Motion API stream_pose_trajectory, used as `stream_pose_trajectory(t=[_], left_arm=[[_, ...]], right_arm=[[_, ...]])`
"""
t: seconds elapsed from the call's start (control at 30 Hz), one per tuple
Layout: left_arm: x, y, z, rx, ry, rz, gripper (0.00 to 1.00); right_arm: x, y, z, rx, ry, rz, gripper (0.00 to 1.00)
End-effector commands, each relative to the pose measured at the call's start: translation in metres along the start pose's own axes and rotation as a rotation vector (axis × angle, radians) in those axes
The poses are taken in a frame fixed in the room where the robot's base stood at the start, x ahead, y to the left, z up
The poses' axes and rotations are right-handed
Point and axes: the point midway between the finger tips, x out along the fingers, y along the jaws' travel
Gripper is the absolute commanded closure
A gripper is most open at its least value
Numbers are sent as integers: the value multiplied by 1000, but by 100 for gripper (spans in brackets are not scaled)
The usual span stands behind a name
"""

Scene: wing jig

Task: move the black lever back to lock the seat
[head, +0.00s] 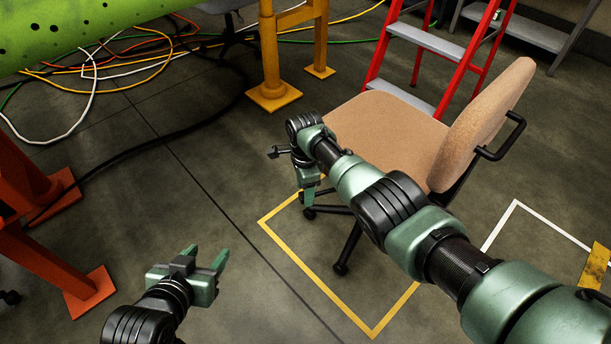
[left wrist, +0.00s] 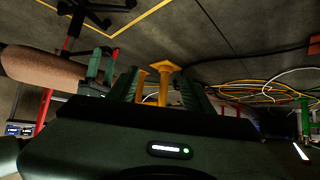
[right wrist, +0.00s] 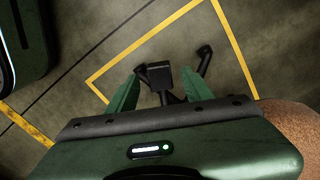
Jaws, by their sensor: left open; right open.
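The office chair has a tan seat (head: 375,125) and backrest (head: 485,115). In the right wrist view a black lever (right wrist: 158,76) with a flat end shows between the fingertips of my right gripper (right wrist: 160,92). The fingers are open, one on each side of it; contact cannot be told. In the head view my right gripper (head: 307,180) points down beside the seat's near left edge, and the lever is not clearly visible there. My left gripper (head: 208,262) is open and empty, low at the left, apart from the chair. The left wrist view shows the seat (left wrist: 40,68) at its left.
Yellow floor tape (head: 312,275) surrounds the chair base. A red ladder (head: 425,45) stands behind the chair. A yellow post (head: 270,55), orange stands (head: 50,265) and loose cables (head: 85,80) are at the left and back. Floor between the left gripper and chair is clear.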

Motion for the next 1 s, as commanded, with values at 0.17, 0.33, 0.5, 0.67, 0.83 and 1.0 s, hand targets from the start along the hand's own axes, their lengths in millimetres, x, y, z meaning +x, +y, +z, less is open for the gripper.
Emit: stream_pose_trajectory(t=[0.17, 0.33, 0.5, 0.67, 0.83, 1.0], left_arm=[[-15, -5, 40, -4, -203, -11, 49], [-37, -10, 76, -9, -391, -21, 49], [-61, -13, 104, -14, -550, -29, 49], [-71, -13, 103, -16, -586, -30, 49], [-71, -13, 102, -16, -585, -30, 49], [-70, -13, 102, -16, -584, -29, 49]], right_arm=[[-14, 0, 0, 0, 0, -2, 49], [-29, 0, 0, 1, 0, -1, 49], [-42, 0, -1, 1, -1, 0, 49], [-61, 0, -1, 1, 1, -1, 49], [-68, 0, -1, 1, 1, 0, 49], [-67, 0, -1, 2, 1, 1, 49]])
